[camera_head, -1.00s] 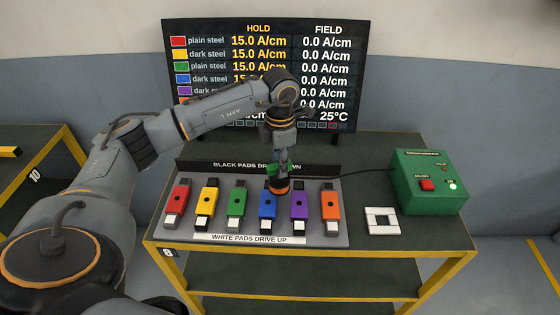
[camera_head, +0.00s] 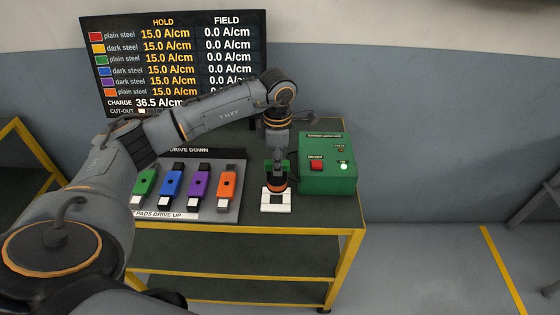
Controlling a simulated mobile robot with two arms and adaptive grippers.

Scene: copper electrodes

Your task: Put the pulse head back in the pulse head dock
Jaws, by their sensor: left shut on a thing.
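The pulse head (camera_head: 275,184), a short dark cylinder with an orange band, is held upright in my left gripper (camera_head: 276,165), which is shut on it. The pulse head covers the far part of the dock in this view. I cannot tell whether it touches the dock or hangs just above it. My right gripper is not in view.
The green box (camera_head: 328,178) with a red button stands close to the right of the pulse head. The grey tray (camera_head: 229,208) with coloured bars lies to the left. The table's yellow front edge (camera_head: 300,231) is near the dock. A display board (camera_head: 258,60) stands behind.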

